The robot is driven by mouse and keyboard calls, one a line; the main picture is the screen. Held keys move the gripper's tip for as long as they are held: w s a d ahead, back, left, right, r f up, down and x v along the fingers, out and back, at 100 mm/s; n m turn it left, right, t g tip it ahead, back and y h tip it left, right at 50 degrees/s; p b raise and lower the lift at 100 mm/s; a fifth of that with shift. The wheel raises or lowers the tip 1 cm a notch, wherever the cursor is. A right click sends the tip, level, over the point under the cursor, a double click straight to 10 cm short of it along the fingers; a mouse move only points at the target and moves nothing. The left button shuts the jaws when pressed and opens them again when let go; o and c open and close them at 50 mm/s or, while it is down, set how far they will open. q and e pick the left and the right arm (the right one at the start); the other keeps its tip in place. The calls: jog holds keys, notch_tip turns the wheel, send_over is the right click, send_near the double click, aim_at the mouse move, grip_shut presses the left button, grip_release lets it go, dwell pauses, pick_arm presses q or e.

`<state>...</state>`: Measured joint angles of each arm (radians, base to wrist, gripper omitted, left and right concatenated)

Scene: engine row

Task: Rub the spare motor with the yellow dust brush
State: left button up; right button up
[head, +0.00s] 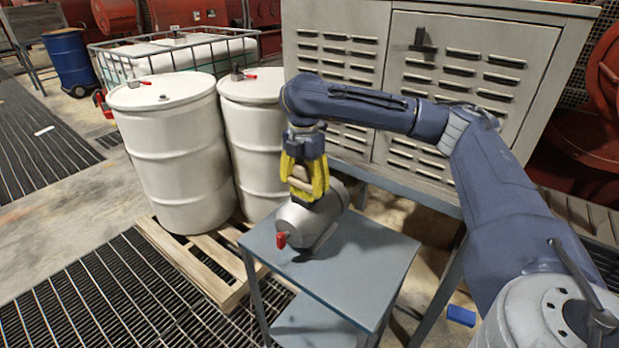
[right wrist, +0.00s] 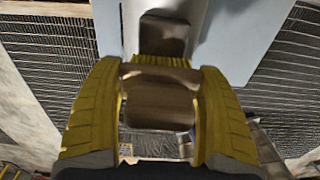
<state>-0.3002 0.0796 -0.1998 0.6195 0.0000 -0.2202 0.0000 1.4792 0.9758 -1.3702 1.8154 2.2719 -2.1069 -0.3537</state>
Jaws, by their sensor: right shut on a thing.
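The spare motor (head: 313,222) is a grey cylinder with a red fitting at its near end. It lies on a small grey-blue table (head: 372,262). My right gripper (head: 305,190), with yellow fingers, is over the top of the motor. It is shut on the dust brush, whose brown body (right wrist: 160,98) shows between the fingers in the right wrist view, with a yellow strip beyond it. In the head view the fingers hide most of the brush. I cannot tell whether the brush touches the motor. My left gripper is not in view.
White drums (head: 178,150) stand on a wooden pallet (head: 192,262) left of the table. A grey louvred cabinet (head: 455,85) stands behind. A blue object (head: 461,315) lies on the floor at the right. The table's right part is bare.

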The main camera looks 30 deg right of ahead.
jog(key=shift+s+a, duration=0.2)
jog(key=shift+a, duration=0.3)
jog(key=shift+s+a, duration=0.15)
jog(key=shift+a, duration=0.3)
jog(key=shift+w+d, duration=0.1)
jog(key=shift+d, duration=0.15)
jog(key=shift+w+d, duration=0.4)
jog(key=shift+d, duration=0.7)
jog(key=shift+w+d, duration=0.35)
jog(key=shift+d, duration=0.8)
jog(key=shift+w+d, duration=0.4)
jog(key=shift+d, duration=0.7)
notch_tip(320, 180, up, 8)
